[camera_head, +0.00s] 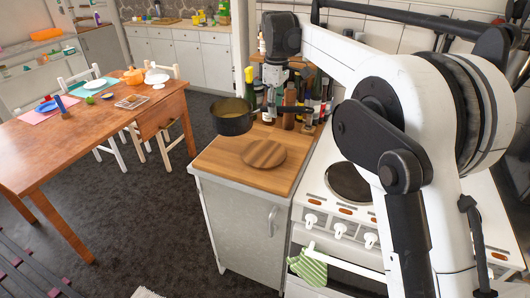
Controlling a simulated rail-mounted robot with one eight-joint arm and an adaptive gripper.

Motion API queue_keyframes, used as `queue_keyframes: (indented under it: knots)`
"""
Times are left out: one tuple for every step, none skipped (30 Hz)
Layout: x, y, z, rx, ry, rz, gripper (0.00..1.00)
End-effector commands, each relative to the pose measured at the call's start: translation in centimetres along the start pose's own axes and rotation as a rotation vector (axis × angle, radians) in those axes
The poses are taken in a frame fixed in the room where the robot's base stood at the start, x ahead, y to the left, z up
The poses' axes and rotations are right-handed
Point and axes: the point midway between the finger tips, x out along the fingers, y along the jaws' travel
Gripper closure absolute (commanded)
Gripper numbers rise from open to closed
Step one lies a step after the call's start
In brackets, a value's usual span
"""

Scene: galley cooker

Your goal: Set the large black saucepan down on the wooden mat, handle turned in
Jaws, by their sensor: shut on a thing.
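The large black saucepan (233,122) hangs in the air above the far left part of the wooden counter. It is about level, with something yellowish inside. Its dark handle (296,109) points right, towards the bottles. My gripper (270,100) reaches down from above and is shut on the handle near the pan; its fingertips are small and partly lost against the bottles. The round striped wooden mat (263,153) lies bare on the counter, nearer to me and a little right of the pan.
Several bottles (290,108) stand crowded along the back of the counter (225,165), close to the handle. The white cooker (345,215) with a dark hotplate (348,183) adjoins on the right. A green striped towel (308,267) hangs from its rail. A dining table (90,140) stands left, across open floor.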

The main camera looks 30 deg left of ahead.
Motion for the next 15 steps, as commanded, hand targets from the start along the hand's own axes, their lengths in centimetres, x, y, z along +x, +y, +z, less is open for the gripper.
queue_keyframes:
  knots:
    - [-0.1,-0.1,-0.3,-0.010,0.000,0.000,1.00]
    - [0.0,-0.1,-0.3,-0.014,0.000,0.000,1.00]
    - [0.1,-0.1,-0.1,-0.017,0.000,0.000,1.00]
    - [0.2,0.0,0.1,-0.018,0.000,0.000,1.00]
    - [0.4,0.1,0.3,-0.018,0.000,0.000,1.00]
    - [0.7,0.3,0.8,-0.017,0.000,0.000,1.00]
    - [0.9,0.5,1.3,-0.016,0.000,0.000,1.00]
    - [1.2,0.6,1.7,-0.016,0.000,0.000,1.00]
    - [1.6,0.8,2.3,-0.016,0.000,0.000,1.00]
    - [1.9,0.9,2.8,-0.016,0.000,0.000,1.00]
    - [2.2,1.1,3.3,-0.015,0.000,0.000,1.00]
    - [2.6,1.4,4.0,-0.015,0.000,0.000,1.00]
    - [2.9,1.5,4.5,-0.015,0.000,0.000,1.00]
    - [3.3,1.7,5.1,-0.015,0.000,0.000,1.00]
    - [3.7,2.0,5.8,-0.015,0.000,0.000,1.00]
